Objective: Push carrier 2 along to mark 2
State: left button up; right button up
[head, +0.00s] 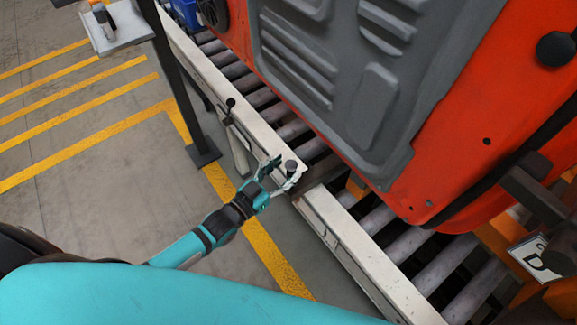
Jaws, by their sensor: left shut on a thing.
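An orange-red door (455,120) with a grey inner panel stands tilted in the picture above the roller line. Orange carrier parts (500,245) show below it at the lower right, with a white plate (530,258) whose dark sign is cut off and hard to read. I cannot tell which carrier number it is. My left gripper (281,172) is shut on a small dark-knobbed lever (291,166) at the end of the near rail section, apart from the door. My right gripper is not in view. Mark 2 is not recognisable here.
The pale rail (225,85) runs along the rollers (375,222), with a gap between two sections. Floor with yellow lines (90,140) is clear at left.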

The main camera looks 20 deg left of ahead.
pick_arm(q)
jog(key=v, duration=1)
jog(key=shift+s, duration=0.3)
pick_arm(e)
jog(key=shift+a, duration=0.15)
pick_arm(q)
jog(key=shift+f, duration=0.1)
